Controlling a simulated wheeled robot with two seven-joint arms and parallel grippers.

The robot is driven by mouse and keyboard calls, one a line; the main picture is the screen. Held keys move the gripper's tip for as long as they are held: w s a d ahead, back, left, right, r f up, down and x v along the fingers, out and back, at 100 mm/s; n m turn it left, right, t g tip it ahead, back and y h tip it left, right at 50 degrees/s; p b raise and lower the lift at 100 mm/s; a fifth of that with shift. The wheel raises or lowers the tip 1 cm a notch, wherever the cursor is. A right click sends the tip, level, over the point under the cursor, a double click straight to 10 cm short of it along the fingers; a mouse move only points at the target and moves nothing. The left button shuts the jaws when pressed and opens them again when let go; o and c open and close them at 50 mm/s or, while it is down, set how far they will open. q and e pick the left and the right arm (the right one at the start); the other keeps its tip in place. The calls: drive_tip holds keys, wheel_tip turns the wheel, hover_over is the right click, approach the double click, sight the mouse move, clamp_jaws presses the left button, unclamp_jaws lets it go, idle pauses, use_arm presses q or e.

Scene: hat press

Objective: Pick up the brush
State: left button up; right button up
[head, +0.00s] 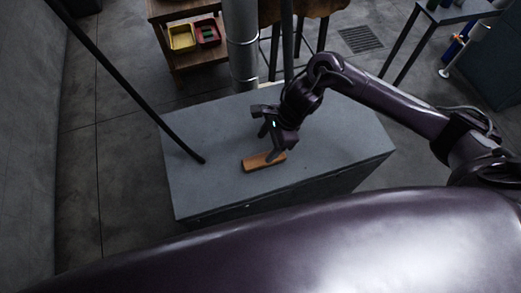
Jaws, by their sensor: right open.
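The brush (258,163) is a small orange-brown wooden block lying on the grey top of a box-like bench (205,185). My right gripper (269,146) comes in from the right and points down at the brush's right part. Its fingers are open and hide a little of the brush's far side. I cannot tell whether the fingertips touch the brush. My left gripper is not in view.
A dark rod (130,88) slants down to the bench's left side. A grey post (241,45) stands behind the bench. A wooden shelf (163,12) with yellow (182,38) and red (207,33) bins is farther back. The bench top is otherwise clear.

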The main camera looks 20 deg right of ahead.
sight(264, 158)
drive_tip(key=shift+d+n, duration=0.4)
drive_tip(key=shift+s+a+f, duration=0.1)
drive_tip(key=shift+f, duration=0.2)
drive_tip(key=p+x, duration=0.1)
drive_tip(key=x, duration=0.1)
drive_tip(key=p+x, duration=0.1)
drive_tip(key=x, duration=0.1)
drive_tip(key=p+x, duration=0.1)
drive_tip(key=x, duration=0.1)
drive_tip(key=shift+s+d+f, duration=0.2)
drive_tip(key=shift+s+d, duration=0.15)
drive_tip(key=shift+a+f, duration=0.1)
drive_tip(key=shift+f, duration=0.3)
drive_tip(key=shift+c, duration=1.3)
drive_tip(key=c, duration=0.8)
drive_tip(key=shift+c, duration=0.2)
